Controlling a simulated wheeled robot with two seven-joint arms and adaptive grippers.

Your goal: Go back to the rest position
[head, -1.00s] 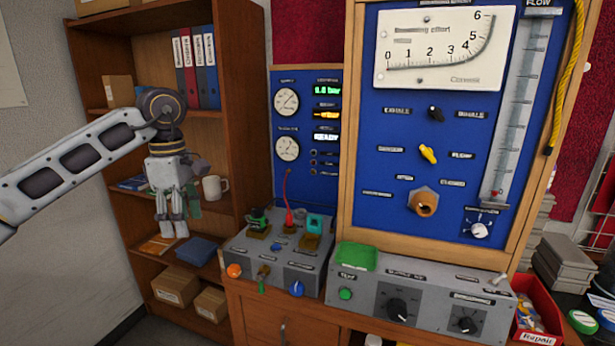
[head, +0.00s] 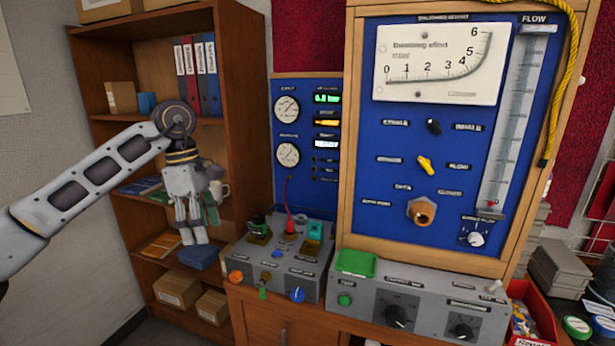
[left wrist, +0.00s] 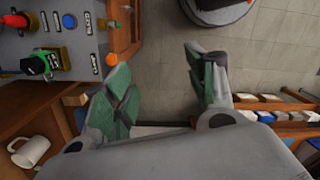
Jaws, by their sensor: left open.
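My left gripper (head: 195,232) hangs from the left arm in the head view, fingers pointing down, in front of the wooden shelf and left of the small grey control box. In the left wrist view its two green-padded fingers (left wrist: 160,95) are spread apart with only floor visible between them, and nothing is held. My right gripper is in neither view.
The grey control box (head: 262,272) with coloured knobs stands right of my left gripper. The blue regulator panel (head: 385,160) rises behind. A white mug (left wrist: 30,152) sits on the shelf (head: 240,120). Floor (left wrist: 245,65) is open beneath the fingers.

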